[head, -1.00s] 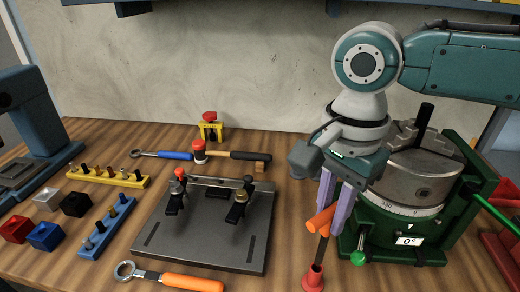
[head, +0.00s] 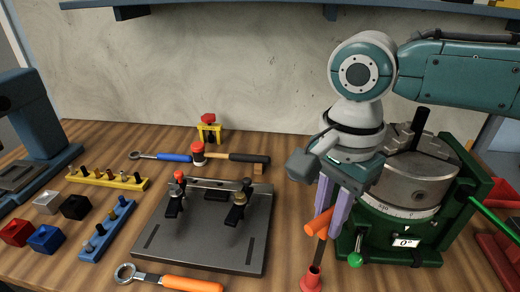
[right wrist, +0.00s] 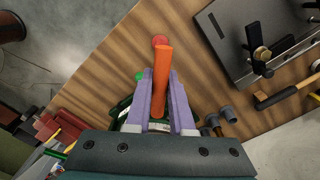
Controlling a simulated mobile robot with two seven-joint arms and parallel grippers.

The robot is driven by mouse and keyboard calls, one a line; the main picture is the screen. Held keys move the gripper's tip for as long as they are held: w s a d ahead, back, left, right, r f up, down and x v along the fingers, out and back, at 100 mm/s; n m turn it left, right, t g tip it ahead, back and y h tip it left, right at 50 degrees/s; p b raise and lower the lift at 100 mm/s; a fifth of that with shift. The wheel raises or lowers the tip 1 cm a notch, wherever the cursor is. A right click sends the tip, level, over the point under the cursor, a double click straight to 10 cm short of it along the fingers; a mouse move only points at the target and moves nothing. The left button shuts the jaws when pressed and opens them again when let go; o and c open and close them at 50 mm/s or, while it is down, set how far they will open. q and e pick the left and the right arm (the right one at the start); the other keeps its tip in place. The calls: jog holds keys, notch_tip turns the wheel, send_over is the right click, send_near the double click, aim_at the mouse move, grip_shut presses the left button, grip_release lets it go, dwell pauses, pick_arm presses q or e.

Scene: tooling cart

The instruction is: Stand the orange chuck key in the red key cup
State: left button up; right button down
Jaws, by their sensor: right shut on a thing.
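The orange chuck key (head: 318,222) has an orange crossbar and a dark shaft that points down, slightly tilted. My right gripper (head: 333,213) is shut on it, with its two lilac fingers at the crossbar. The red key cup (head: 311,281) stands at the front edge of the view, below the key. The shaft's lower end is at the cup's mouth; I cannot tell how deep it sits. In the right wrist view the orange bar (right wrist: 163,78) lies between the fingers, with the red cup (right wrist: 160,40) just beyond it. My left gripper is not in view.
A green-framed rotary table (head: 412,190) stands close to the right of my gripper. A grey fixture plate (head: 200,240) with clamps lies to the left. An orange-handled wrench (head: 190,284) lies in front of the plate. Bare wood (head: 288,235) shows between plate and cup.

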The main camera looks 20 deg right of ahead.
aim_at(323, 237)
dwell(0.5)
jog(key=shift+f+p, duration=0.3)
jog(key=shift+f, duration=0.05)
jog(key=shift+f+b, duration=0.55)
jog(key=shift+f, duration=0.3)
dwell(0.8)
jog(key=shift+f+b, duration=0.4)
jog(key=shift+f, duration=0.4)
jog(key=shift+f+b, duration=0.3)
jog(key=shift+f, duration=0.15)
jog(key=shift+f+b, duration=0.5)
jog(key=shift+f, duration=0.3)
dwell(0.5)
dwell(0.6)
jog(key=shift+f, duration=0.15)
dwell(0.4)
